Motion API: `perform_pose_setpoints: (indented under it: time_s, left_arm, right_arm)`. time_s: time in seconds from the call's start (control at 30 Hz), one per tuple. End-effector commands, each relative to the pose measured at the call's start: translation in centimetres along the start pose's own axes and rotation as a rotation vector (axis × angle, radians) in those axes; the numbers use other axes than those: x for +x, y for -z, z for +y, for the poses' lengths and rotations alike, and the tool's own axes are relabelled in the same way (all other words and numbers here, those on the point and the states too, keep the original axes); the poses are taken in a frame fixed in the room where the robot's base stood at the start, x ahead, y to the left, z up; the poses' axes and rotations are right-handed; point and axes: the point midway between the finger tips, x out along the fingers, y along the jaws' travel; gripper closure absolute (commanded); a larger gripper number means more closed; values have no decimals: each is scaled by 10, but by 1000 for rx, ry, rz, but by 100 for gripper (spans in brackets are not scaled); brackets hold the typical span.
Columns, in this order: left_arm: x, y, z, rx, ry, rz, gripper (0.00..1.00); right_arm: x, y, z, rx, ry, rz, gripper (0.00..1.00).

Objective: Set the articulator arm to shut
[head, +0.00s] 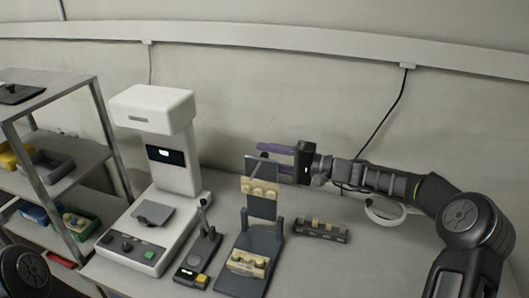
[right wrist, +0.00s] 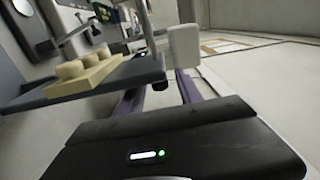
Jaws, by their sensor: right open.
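The articulator stands on the bench in the head view, its dark base (head: 238,278) bearing a tan lower cast (head: 247,263). Its upper arm (head: 262,207) is raised, standing nearly upright, with a tan upper cast (head: 260,188) on its front face. My right gripper (head: 270,157) is open, its purple fingers at the top of the raised arm, partly hidden behind it. In the right wrist view the arm's plate (right wrist: 85,91) and tan cast (right wrist: 82,72) lie just beyond the fingers (right wrist: 160,90); I cannot tell whether they touch. My left gripper is not in view.
A white machine (head: 165,150) stands left of the articulator. A small dark device with a lever (head: 199,255) is between them. A dark block with tan pieces (head: 321,231) lies to the right. A metal shelf (head: 50,125) with bins is at the left. The bench's right part is mostly clear.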

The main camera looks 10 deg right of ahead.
Motion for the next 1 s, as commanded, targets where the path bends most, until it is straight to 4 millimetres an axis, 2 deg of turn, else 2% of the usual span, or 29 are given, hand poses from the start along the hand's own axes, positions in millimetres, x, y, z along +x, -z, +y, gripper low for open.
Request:
perform_pose_setpoints:
  time_s: [0.1, 0.37, 0.87, 1.0]
  left_arm:
    - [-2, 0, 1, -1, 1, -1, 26]
    - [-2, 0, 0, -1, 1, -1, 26]
    - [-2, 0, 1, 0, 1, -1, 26]
    - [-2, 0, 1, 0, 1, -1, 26]
  right_arm:
    - [7, 0, 0, 1, 0, 0, 58]
    - [8, 0, 1, 0, 0, 1, 58]
    - [7, 0, 1, 0, -1, 1, 99]
    - [7, 0, 1, 0, -1, 1, 100]
